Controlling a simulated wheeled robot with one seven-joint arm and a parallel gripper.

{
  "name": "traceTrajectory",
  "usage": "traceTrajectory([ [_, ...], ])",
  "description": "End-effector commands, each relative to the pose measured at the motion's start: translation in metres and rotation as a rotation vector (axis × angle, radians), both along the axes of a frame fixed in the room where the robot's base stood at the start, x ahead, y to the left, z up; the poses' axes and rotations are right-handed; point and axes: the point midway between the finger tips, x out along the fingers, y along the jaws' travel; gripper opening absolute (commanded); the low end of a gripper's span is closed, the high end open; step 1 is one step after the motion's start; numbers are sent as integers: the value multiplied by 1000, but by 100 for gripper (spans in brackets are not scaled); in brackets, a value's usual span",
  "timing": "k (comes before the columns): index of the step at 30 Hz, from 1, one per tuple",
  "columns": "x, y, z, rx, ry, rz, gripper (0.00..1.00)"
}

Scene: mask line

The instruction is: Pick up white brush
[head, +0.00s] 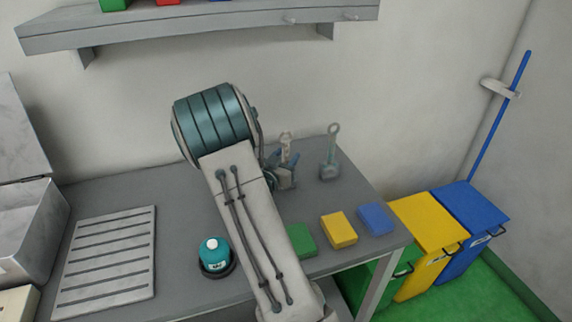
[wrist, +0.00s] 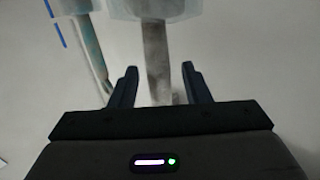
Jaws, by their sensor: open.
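A pale upright tool, which looks like the white brush (head: 287,141), stands on the grey bench with its lower part hidden by my gripper (head: 287,166). In the wrist view a grey-brown handle (wrist: 157,72) with a pale, wide part at the picture's top runs between the two fingers of my gripper (wrist: 160,78). The fingers are apart, one on each side of it, with gaps visible. A second pale grey-teal tool (head: 331,152) with a ring top stands to the right. I cannot tell for certain which tool is the brush.
Green (head: 301,241), yellow (head: 339,230) and blue (head: 376,218) blocks lie along the bench's front right. A teal bottle (head: 213,252) and a slatted grey tray (head: 105,256) are to the left. A wall shelf (head: 200,27) hangs above. Coloured bins stand right of the bench.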

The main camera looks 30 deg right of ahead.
Motion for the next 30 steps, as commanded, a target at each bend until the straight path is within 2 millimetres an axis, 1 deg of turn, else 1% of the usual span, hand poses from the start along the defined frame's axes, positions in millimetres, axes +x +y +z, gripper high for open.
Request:
traceTrajectory([
  [3, 0, -1, 0, 0, 0, -1, 43],
  [4, -1, -1, 0, 0, 0, -1, 40],
  [5, -1, -1, 0, 0, 0, -1, 32],
  [6, -1, -1, 0, 0, 0, -1, 21],
  [8, -1, -1, 0, 0, 0, -1, 4],
  [9, -1, -1, 0, 0, 0, -1, 0],
  [17, -1, -1, 0, 1, -1, -1, 0],
  [20, 0, -1, 4, 1, -2, -1, 0],
  [23, 0, 0, 15, 2, -5, -1, 0],
  [30, -1, -1, 55, 1, -6, 0, 0],
])
